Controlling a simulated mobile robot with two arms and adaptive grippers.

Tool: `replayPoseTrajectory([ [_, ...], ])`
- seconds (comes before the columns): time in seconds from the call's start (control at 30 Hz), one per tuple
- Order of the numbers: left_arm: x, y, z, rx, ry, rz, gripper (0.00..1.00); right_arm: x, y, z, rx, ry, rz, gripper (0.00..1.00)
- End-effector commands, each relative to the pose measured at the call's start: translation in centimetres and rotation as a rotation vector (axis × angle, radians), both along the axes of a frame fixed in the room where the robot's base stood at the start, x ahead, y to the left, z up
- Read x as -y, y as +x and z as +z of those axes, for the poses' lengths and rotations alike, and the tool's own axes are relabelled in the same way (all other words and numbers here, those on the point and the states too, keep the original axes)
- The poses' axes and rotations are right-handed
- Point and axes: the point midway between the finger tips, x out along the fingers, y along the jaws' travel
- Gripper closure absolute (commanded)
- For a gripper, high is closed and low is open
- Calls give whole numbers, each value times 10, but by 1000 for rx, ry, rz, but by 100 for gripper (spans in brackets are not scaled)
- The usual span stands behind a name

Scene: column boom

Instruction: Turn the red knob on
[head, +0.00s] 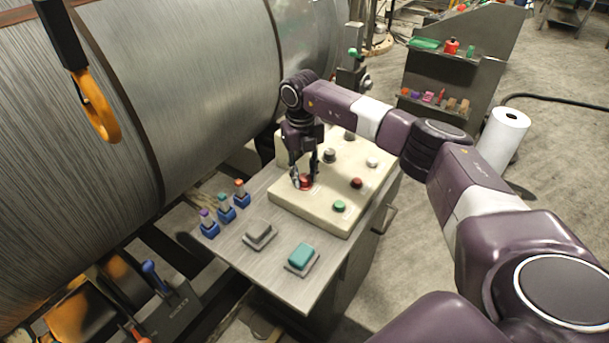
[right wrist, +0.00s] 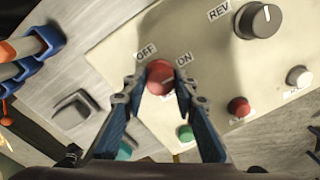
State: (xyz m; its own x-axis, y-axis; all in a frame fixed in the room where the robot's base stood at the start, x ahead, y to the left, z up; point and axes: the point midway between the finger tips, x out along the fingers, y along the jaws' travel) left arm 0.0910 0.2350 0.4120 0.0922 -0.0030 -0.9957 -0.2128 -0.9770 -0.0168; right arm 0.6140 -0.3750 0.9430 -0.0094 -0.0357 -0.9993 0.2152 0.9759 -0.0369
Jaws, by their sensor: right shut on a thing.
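The red knob (head: 305,182) sits on the cream control panel (head: 330,215). In the right wrist view the red knob (right wrist: 160,77) lies between the labels OFF, at its upper left, and ON, at its upper right. My right gripper (head: 304,180) points down over the panel. In the right wrist view its fingertips (right wrist: 160,88) are at either side of the knob, shut on it. A pointer line on the knob is hard to make out. My left gripper is not in view.
Near the knob are a green button (head: 339,206), a red button (head: 356,183), a white knob (head: 373,162) and a dark REV knob (right wrist: 259,20). A teal block (head: 301,256) and a grey block (head: 260,232) lie on the metal table. A large metal drum (head: 200,80) stands behind.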

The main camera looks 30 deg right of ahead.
Motion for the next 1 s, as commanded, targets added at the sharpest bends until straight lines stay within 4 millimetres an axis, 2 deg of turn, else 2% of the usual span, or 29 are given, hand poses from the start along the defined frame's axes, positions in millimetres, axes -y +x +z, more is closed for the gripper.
replayPoseTrajectory([
  [0.27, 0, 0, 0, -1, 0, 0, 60, 1, 2, 3, 8, -1, -4, 98],
  [0.3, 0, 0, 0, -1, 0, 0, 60, 1, 2, 3, 8, -1, -4, 72],
  [0.43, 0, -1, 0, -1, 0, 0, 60, 1, 2, 2, 6, 0, -3, 57],
  [0.77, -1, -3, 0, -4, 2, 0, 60, 0, 1, 3, 3, 0, -1, 56],
  [0.87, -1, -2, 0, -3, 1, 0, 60, 0, 1, 13, 4, 0, -1, 56],
  [1.0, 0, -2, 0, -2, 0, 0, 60, -1, 2, 39, 7, 0, -2, 56],
])
